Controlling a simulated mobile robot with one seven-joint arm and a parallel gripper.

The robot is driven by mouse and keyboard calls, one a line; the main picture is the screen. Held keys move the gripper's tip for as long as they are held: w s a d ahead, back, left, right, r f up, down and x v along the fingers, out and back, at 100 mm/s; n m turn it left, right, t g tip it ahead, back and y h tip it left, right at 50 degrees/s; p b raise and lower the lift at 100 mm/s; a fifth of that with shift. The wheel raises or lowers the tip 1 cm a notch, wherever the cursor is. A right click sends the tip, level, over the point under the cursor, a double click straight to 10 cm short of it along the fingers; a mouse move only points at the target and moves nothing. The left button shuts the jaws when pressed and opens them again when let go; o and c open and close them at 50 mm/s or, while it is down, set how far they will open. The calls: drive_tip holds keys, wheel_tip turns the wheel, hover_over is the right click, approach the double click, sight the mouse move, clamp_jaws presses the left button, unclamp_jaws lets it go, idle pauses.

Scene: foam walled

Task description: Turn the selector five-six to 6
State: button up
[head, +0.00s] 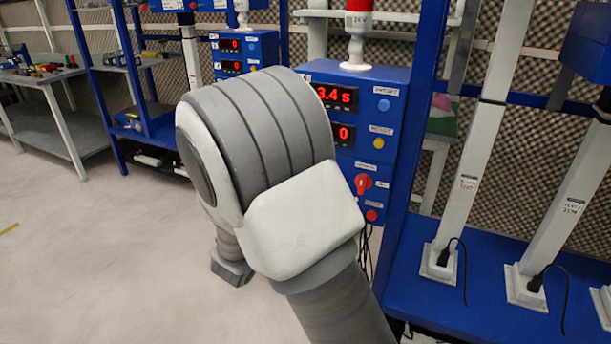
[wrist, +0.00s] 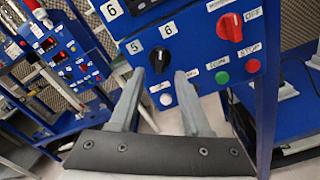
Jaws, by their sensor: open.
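The selector five-six is a black knob (wrist: 160,60) on a blue panel (wrist: 190,52) in the wrist view. A white label 5 (wrist: 134,47) is at its upper left and a label 6 (wrist: 168,30) above it to the right. Which label the knob points to is too small to tell. My gripper (wrist: 158,74) is open, its two grey fingers reaching toward the panel just below the knob, one on each side in the picture. Contact cannot be told. I cannot make out the knob or the fingers in the head view.
The same panel has a red knob (wrist: 230,27), a green button (wrist: 222,77), a red button (wrist: 252,66) and a white button (wrist: 165,99) close to the fingers. In the head view, a blue cabinet (head: 395,130) stands behind my arm. Open floor (head: 80,250) lies left.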

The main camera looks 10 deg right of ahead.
drive_tip(key=p+v, duration=0.1)
drive_tip(key=v, duration=0.9)
drive_tip(key=shift+s+p, duration=0.2)
drive_tip(key=shift+p, duration=0.1)
